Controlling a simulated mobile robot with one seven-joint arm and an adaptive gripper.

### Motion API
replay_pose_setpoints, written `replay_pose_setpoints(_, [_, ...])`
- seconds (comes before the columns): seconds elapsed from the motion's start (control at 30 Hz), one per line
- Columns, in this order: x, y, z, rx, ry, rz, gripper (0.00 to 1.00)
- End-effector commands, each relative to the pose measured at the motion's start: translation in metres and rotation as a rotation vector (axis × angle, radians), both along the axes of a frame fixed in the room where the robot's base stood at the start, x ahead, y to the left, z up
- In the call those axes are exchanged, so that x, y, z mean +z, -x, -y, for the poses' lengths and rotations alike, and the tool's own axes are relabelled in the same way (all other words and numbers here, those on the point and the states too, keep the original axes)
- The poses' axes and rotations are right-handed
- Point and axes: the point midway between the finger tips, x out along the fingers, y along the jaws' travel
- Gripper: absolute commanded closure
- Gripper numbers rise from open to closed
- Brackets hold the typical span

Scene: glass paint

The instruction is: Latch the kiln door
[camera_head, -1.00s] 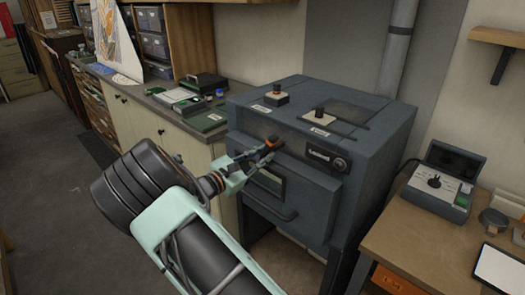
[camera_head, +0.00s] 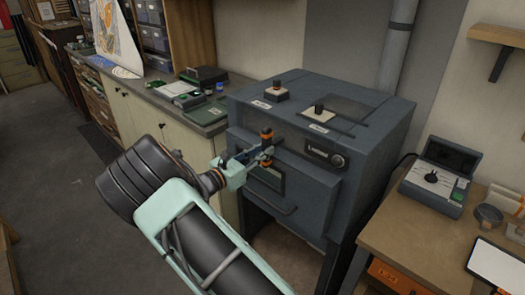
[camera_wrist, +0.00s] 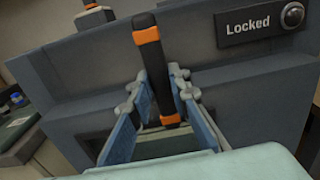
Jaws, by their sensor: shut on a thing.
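The kiln (camera_head: 330,180) is a dark blue-grey box on legs, and its door (camera_head: 315,205) looks closed against the front. The latch handle (camera_head: 266,137), black with orange bands, stands upright at the door's top edge. In the wrist view the latch handle (camera_wrist: 150,60) stands near vertical, leaning slightly. My gripper (camera_head: 263,157) reaches it from the left and is shut on it. The blue finger pads (camera_wrist: 160,98) lie either side of its lower part, partly hiding it. A sign (camera_wrist: 249,24) beside a round knob reads "Locked".
Two small knobbed pieces (camera_head: 275,92) (camera_head: 319,114) sit on the kiln top. A wooden table (camera_head: 415,235) with a control box (camera_head: 437,185) stands close on the right. A cluttered counter (camera_head: 205,115) is behind left. The floor (camera_head: 60,200) at left is open.

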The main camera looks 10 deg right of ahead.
Motion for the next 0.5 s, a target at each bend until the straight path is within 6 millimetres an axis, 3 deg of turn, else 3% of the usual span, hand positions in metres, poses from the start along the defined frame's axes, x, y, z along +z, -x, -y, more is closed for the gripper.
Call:
replay_pose_setpoints(0.2, [-0.0001,0.0002,0.0001,0.000,0.004,-0.003,1.00])
replay_pose_setpoints(0.23, [-0.0001,0.0002,0.0001,0.000,0.004,-0.003,0.82])
replay_pose_setpoints(0.4, [-0.0001,0.0002,0.0001,0.000,0.003,-0.003,0.65])
replay_pose_setpoints(0.5, [-0.0001,0.0001,0.0001,0.000,0.003,-0.002,0.65])
